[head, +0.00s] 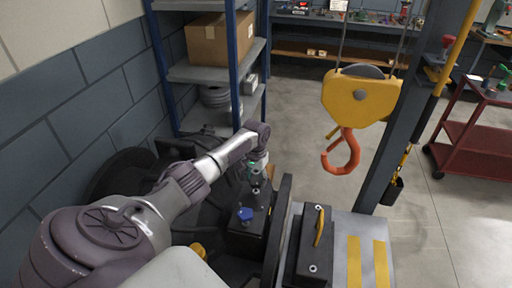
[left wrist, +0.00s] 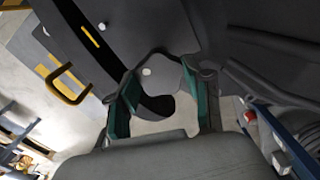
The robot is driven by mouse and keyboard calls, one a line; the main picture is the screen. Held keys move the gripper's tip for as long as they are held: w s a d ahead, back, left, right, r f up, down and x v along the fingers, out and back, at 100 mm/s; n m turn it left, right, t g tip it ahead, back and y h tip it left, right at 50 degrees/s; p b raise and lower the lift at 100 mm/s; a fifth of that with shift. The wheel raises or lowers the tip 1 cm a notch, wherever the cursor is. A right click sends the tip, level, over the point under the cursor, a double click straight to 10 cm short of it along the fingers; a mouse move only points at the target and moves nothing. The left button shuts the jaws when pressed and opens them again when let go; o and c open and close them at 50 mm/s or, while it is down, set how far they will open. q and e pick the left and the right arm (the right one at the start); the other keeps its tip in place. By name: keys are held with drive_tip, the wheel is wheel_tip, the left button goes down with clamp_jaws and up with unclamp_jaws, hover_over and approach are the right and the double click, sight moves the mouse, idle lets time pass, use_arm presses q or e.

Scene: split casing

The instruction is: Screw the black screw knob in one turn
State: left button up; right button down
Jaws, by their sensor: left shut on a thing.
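My left gripper (head: 258,178) reaches down over the dark casing (head: 282,225) in the head view, where its fingertips are small and partly hidden. In the left wrist view my left gripper (left wrist: 162,100) has its two teal-padded fingers on either side of a dark grey, lobed screw knob (left wrist: 166,74), and it is shut on it. The knob has a small pale dot on its face. In the head view the knob is too small and covered to make out. My right gripper is in neither view.
A dark box with a yellow handle (head: 319,226) lies to the right. A yellow hoist block (head: 361,98) with an orange hook (head: 343,155) hangs nearby, beside a grey post (head: 408,125). Shelving (head: 236,70) stands behind.

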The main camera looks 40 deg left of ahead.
use_arm(q)
drive_tip(key=m, duration=0.4)
drive_tip(key=shift+m, duration=0.3)
drive_tip(key=m, duration=1)
drive_tip(key=shift+b, duration=0.4)
drive_tip(key=m+b, duration=0.1)
drive_tip(key=m, duration=0.4)
drive_tip(key=m+b, duration=0.1)
drive_tip(key=m, duration=0.5)
drive_tip(key=shift+m+b, duration=0.4)
drive_tip(key=m+b, duration=0.2)
drive_tip(key=m, duration=0.4)
drive_tip(key=shift+f, duration=0.1)
drive_tip(key=m+b, duration=0.1)
drive_tip(key=m, duration=0.1)
drive_tip(key=shift+f+m, duration=0.1)
drive_tip(key=shift+m, duration=0.3)
drive_tip(key=shift+m+b, duration=1.2)
drive_tip(key=shift+b, duration=0.3)
